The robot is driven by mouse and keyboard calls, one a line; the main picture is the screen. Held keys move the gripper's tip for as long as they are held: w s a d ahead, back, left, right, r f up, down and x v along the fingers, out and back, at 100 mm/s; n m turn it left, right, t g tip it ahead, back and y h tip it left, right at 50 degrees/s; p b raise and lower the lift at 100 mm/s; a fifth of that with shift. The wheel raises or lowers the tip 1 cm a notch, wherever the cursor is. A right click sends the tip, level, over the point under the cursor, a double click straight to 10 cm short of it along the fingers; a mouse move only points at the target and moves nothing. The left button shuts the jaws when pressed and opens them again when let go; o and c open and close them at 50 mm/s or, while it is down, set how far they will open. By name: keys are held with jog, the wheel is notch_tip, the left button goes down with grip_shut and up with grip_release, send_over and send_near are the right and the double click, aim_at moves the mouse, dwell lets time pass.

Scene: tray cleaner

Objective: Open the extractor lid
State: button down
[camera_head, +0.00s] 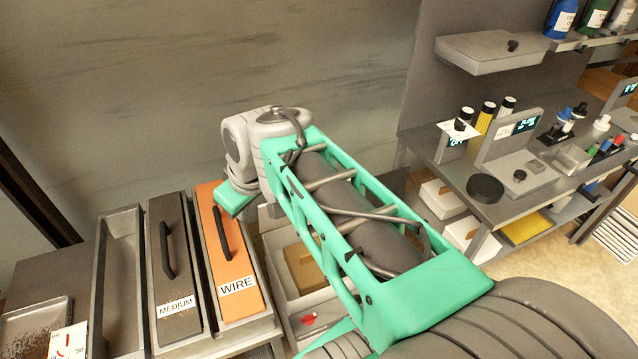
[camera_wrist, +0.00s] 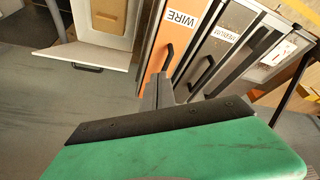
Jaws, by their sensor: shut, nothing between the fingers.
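No part in view is labelled as an extractor, so I cannot tell which lid is the extractor's. Lidded bins stand at the lower left: an orange lid marked WIRE (camera_head: 243,272) and a dark grey lid marked MEDIUM (camera_head: 173,265), each with a black handle and lying closed. In the wrist view the orange lid (camera_wrist: 190,20) and grey lid (camera_wrist: 236,50) show upside down. My gripper (camera_wrist: 163,92) is shut and empty, its grey fingers appearing near the handle ends in that view; contact cannot be told.
An open, empty grey bin (camera_head: 121,275) stands left of the lidded bins, with a speckled tray (camera_head: 35,322) beyond it. A workbench (camera_head: 490,205) with bottles and a black disc (camera_head: 485,188) is at the right. A bare wall (camera_head: 200,70) rises behind the bins.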

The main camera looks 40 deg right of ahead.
jog(key=w+d+f+n+y+b, duration=0.1)
jog(key=w+d+f+n+b, duration=0.35)
jog(key=w+d, duration=0.6)
jog(key=d+f+n+t+y, duration=0.1)
jog(key=d+f+n, duration=0.25)
jog(key=d, duration=0.55)
jog(key=d+f+n+t, duration=0.1)
jog(key=d+f+n, duration=0.3)
jog(key=d, duration=0.6)
jog(key=shift+m, duration=0.6)
jog(key=x, duration=0.6)
jog(key=s+a+p+x, duration=0.1)
jog(key=x, duration=0.3)
jog(key=shift+f, duration=0.2)
